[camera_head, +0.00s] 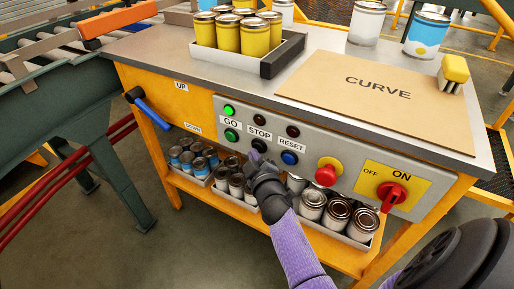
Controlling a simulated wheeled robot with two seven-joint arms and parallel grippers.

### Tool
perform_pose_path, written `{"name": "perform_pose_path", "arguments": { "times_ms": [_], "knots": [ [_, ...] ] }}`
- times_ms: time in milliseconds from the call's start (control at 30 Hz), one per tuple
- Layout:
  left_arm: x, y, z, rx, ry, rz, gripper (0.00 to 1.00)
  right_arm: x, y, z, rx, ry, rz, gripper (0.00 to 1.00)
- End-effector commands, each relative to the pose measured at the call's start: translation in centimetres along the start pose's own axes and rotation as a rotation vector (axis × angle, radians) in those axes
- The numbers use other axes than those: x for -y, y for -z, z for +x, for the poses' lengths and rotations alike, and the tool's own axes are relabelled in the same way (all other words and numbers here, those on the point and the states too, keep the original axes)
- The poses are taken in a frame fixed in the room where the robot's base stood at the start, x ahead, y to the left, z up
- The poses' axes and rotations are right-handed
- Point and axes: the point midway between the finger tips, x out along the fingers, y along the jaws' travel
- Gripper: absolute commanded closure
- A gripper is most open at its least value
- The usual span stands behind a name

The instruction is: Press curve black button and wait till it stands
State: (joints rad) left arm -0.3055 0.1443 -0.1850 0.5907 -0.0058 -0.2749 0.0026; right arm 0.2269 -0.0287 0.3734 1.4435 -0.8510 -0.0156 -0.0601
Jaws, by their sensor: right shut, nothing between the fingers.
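The black button (259,146) sits under the STOP label on the grey control panel (335,155) of the orange workbench. My right gripper (256,158) is shut and empty, with its tips just below the black button. I cannot tell whether they touch it. The lamp above GO (229,110) glows bright green. The lamp above STOP (260,121) and the lamp above RESET (293,131) are dark red. A board marked CURVE (365,110) lies on the benchtop. My left gripper is not in view.
A green GO button (232,135) and a blue RESET button (289,158) flank the black one. A red mushroom button (327,172) and a red rotary switch (391,195) are further right. Cans (312,205) fill trays below the panel. A blue lever (151,114) sticks out at the left.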

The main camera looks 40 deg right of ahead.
Motion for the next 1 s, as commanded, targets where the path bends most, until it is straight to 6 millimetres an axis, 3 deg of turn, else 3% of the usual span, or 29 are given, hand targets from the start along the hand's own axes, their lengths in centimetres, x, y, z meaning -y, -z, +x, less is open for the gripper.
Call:
{"name": "perform_pose_path", "arguments": {
  "times_ms": [500, 1000],
  "knots": [
    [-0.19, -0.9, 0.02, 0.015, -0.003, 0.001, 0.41, -0.3, -0.34, 0.44, 0.0, 0.0, 0.0, 1.0],
    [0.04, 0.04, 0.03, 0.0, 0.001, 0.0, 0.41, -0.24, -0.26, 0.35, 0.0, 0.0, 0.001, 1.0]
  ]
}}
